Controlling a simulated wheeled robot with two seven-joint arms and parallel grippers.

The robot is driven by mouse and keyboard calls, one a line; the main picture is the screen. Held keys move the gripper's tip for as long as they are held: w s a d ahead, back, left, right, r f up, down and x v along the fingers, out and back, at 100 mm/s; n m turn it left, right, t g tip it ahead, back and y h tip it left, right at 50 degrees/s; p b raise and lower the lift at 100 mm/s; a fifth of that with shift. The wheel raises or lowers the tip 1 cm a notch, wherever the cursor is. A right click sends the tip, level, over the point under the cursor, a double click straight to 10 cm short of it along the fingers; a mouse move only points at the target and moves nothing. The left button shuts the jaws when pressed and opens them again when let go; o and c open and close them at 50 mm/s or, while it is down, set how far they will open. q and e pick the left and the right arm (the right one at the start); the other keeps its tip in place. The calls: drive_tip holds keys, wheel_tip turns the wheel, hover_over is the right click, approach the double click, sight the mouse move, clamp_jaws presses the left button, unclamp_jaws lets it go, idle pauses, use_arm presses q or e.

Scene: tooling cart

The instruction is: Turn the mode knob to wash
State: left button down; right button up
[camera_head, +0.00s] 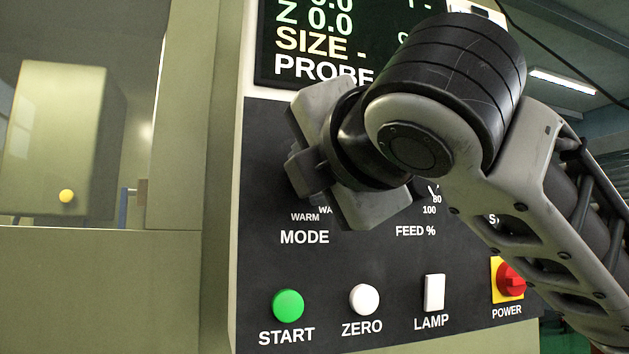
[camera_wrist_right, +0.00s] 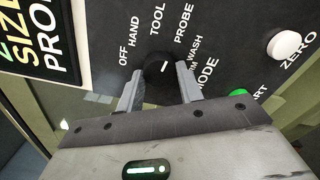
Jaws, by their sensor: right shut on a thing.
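The black mode knob (camera_wrist_right: 158,70) sits on the dark control panel, with OFF, HAND, TOOL, PROBE, WASH and a partly covered WARM label around it. My right gripper (camera_wrist_right: 160,88) is shut on the knob, one finger on each side. In the head view my right gripper (camera_head: 305,168) covers the knob and most of its labels; WARM and part of WASH show above MODE. My left gripper is not in view.
Below the knob are the green START button (camera_head: 288,305), white ZERO button (camera_head: 364,299) and white LAMP switch (camera_head: 434,292). A red POWER switch (camera_head: 511,281) is at the lower right, and a screen (camera_head: 325,45) above. My right arm partly covers the FEED dial markings.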

use_arm(q)
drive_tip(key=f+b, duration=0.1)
drive_tip(key=b, duration=0.2)
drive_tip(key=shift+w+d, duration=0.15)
use_arm(e)
drive_tip(key=m, duration=0.8)
drive_tip(key=shift+m, duration=0.4)
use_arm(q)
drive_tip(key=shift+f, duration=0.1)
use_arm(e)
drive_tip(key=shift+r, duration=0.15)
drive_tip(key=o, duration=1)
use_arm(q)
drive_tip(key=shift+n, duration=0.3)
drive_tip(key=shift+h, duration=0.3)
use_arm(e)
drive_tip(key=shift+s, duration=0.1)
